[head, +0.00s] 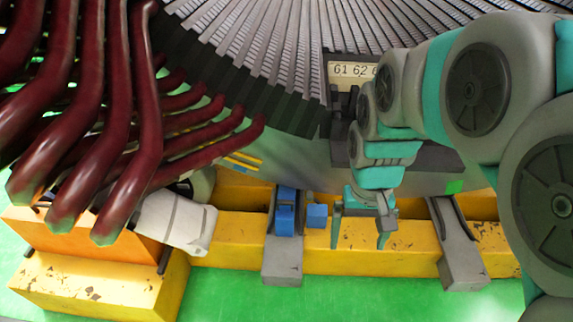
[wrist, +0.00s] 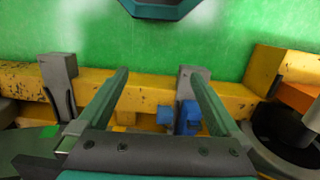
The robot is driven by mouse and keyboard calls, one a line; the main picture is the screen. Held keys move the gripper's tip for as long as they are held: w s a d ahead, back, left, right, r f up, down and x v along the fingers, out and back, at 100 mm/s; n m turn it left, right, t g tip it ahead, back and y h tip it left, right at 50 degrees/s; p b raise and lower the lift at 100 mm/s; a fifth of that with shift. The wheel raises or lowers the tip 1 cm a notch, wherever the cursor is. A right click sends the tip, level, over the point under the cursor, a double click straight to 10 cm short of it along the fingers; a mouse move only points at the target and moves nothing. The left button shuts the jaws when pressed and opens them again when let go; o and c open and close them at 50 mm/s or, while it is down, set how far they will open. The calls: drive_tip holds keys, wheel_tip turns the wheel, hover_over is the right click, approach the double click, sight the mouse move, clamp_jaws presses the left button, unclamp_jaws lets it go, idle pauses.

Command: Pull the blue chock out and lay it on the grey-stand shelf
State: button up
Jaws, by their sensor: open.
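The blue chock (head: 285,218) sits in the grey stand (head: 283,262) on the yellow beam, under the big ring. A smaller blue block (head: 316,215) sticks out at its right; I cannot tell if the two are joined. My gripper (head: 358,246) is open and empty, pointing down just right of the blue block, apart from it in the picture. In the wrist view, the chock (wrist: 190,118) and the block (wrist: 165,115) show between the finger lines, nearer the right finger. The stand (wrist: 192,75) shows there too. The chock's back part is hidden.
A second grey stand (head: 462,262) is on the yellow beam (head: 340,258) to the right. Dark red bars (head: 130,150) and a white wrapped piece (head: 175,222) crowd the left. The slotted ring (head: 250,50) hangs above. The green floor (head: 360,295) in front is clear.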

drive_tip(key=w+a+f, duration=0.3)
drive_tip(key=w, duration=0.4)
drive_tip(key=w+a+f, duration=0.3)
drive_tip(key=w+f, duration=0.1)
drive_tip(key=w, duration=0.4)
drive_tip(key=t, duration=0.1)
hover_over(285, 209)
drive_tip(key=f, duration=0.7)
drive_tip(key=w+f, duration=0.1)
drive_tip(key=f, duration=0.3)
drive_tip(key=shift+f, duration=0.1)
drive_tip(key=shift+f, duration=3.85)
drive_tip(key=shift+c, duration=0.2)
clamp_jaws()
